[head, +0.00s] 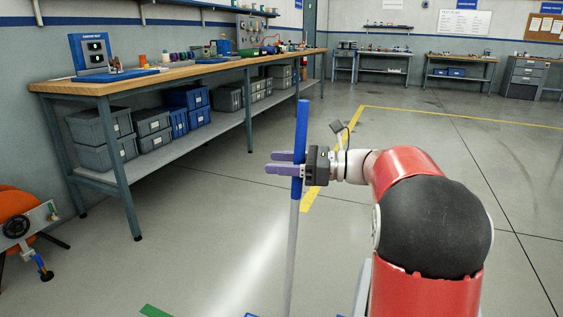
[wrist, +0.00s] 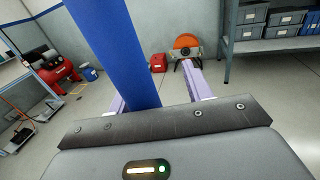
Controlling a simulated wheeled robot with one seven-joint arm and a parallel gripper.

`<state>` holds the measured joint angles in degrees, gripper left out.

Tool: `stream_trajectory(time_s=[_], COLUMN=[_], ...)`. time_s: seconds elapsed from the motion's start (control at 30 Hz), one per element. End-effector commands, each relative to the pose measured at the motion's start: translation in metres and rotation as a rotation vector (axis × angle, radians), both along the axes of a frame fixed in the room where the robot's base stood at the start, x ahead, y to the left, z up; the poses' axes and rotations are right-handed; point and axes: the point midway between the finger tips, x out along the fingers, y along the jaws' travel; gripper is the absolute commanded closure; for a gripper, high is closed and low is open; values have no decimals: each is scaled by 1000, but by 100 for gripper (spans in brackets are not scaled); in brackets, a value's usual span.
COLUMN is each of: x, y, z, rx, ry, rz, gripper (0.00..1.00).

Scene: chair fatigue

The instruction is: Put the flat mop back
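The flat mop's handle shows in the head view as a blue grip (head: 302,125) above a grey pole (head: 291,250). It stands nearly upright, with a slight tilt. My gripper (head: 284,164) has its purple fingers on either side of the lower part of the blue grip and appears shut on it. In the wrist view the blue handle (wrist: 110,45) runs down between the fingers (wrist: 155,95); the contact itself is hidden by the gripper's front plate. The mop's flat head is not clearly visible; the pole runs out of the bottom of the head view.
A long workbench (head: 185,73) with bins on its lower shelf stands along the left wall. An orange machine (head: 22,222) stands at lower left. The wrist view shows a red compressor (wrist: 58,72) and a red container (wrist: 158,62). The floor right of the bench is open.

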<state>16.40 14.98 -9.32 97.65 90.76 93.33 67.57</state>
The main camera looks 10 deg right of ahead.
Motion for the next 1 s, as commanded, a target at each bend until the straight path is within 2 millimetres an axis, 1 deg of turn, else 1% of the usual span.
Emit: stream_trajectory(time_s=[0.23, 0.33, 0.37, 0.47, 0.7, 0.8, 0.9, 1.0], x=[0, 0, -1, -7, -28, -35, -41, -44], y=[0, 1, -3, -19, -69, -87, -99, -107], z=[1, 8, 8, 7, 7, 8, 8, 8], rx=[0, -1, 0, -1, 0, 0, 0, 0], ry=[0, -2, 0, 1, 0, 0, 0, 0], rz=[1, 1, -1, -4, -4, -4, -3, 0], gripper=[50, 50, 50, 50, 50, 50, 50, 50])
